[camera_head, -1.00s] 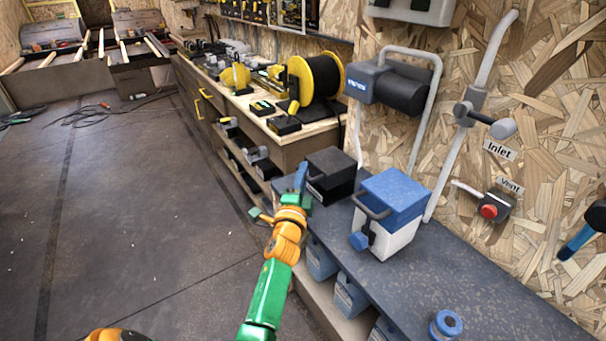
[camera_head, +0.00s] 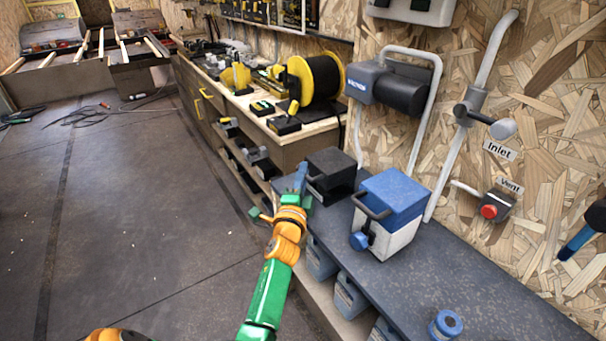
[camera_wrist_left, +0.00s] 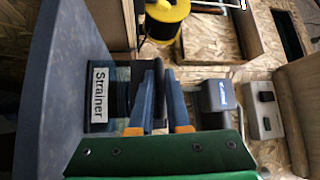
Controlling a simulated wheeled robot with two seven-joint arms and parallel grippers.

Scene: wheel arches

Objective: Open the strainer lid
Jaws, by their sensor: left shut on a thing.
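The strainer (camera_head: 332,186) is a dark box with a black lid (camera_head: 332,162) on the grey-blue bench. It stands left of a white box with a blue lid. The lid looks down on the box. My left gripper (camera_head: 302,178) is at the strainer's near left side, by its handle. In the left wrist view, the strainer's white label (camera_wrist_left: 99,95) shows beside my left gripper (camera_wrist_left: 164,100). Its two blue fingers are shut on a dark bar, which looks like the lid handle (camera_wrist_left: 160,92). The fingers partly hide where they touch it. My right gripper is out of view.
The blue-lidded box (camera_head: 388,215) stands close to the right of the strainer. A grey pipe and pump (camera_head: 385,85) are on the wall behind. A small blue-capped item (camera_head: 445,325) is on the front of the bench (camera_head: 480,285). Open floor lies to the left.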

